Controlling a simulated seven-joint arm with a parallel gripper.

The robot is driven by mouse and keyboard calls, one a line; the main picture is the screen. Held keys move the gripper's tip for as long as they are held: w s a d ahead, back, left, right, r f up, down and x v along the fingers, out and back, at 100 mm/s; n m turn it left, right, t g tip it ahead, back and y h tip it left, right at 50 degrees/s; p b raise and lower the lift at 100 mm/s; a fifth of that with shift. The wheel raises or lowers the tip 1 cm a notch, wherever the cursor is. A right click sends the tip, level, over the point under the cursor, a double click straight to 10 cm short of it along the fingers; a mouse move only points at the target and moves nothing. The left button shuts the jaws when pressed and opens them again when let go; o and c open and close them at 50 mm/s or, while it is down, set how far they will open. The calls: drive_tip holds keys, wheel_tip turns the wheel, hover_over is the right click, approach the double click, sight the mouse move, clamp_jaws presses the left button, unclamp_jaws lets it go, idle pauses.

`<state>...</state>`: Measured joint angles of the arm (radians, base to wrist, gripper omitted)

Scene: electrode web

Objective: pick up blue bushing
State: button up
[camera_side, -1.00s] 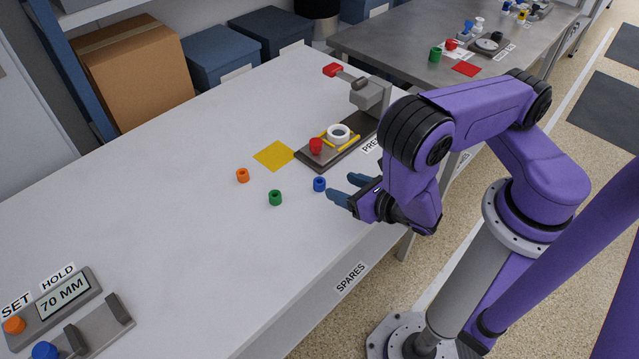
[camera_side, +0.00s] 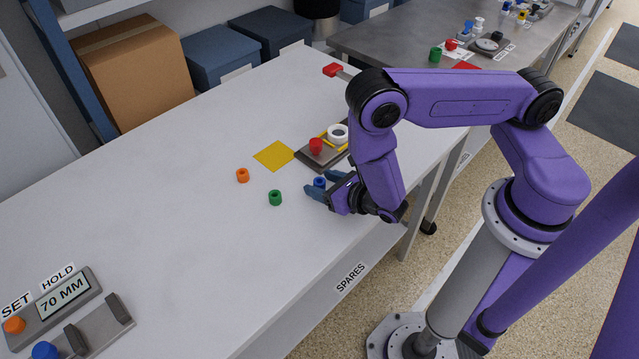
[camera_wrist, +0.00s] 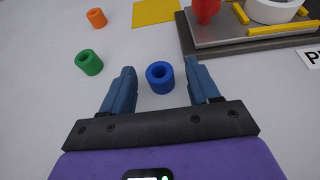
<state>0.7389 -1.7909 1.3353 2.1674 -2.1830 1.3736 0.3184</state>
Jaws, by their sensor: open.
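The blue bushing (camera_wrist: 160,77) stands upright on the white table, its round hole facing up. In the wrist view it sits between the two blue fingertips of my gripper (camera_wrist: 158,80), with a gap on the left and a smaller one on the right. In the side view the blue bushing (camera_side: 320,182) shows between the fingers of my gripper (camera_side: 325,184), low near the table, partly hidden by a finger. My gripper is open and holds nothing.
A green bushing (camera_side: 275,198) and an orange bushing (camera_side: 243,175) stand to the left. A yellow square (camera_side: 274,155) lies behind. The press base (camera_side: 310,160) carries a red part (camera_side: 316,146) and a white ring (camera_side: 338,133).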

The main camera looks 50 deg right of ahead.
drive_tip(key=shift+c, duration=0.3)
drive_tip(key=c, duration=1.1)
drive_tip(key=shift+o, duration=0.2)
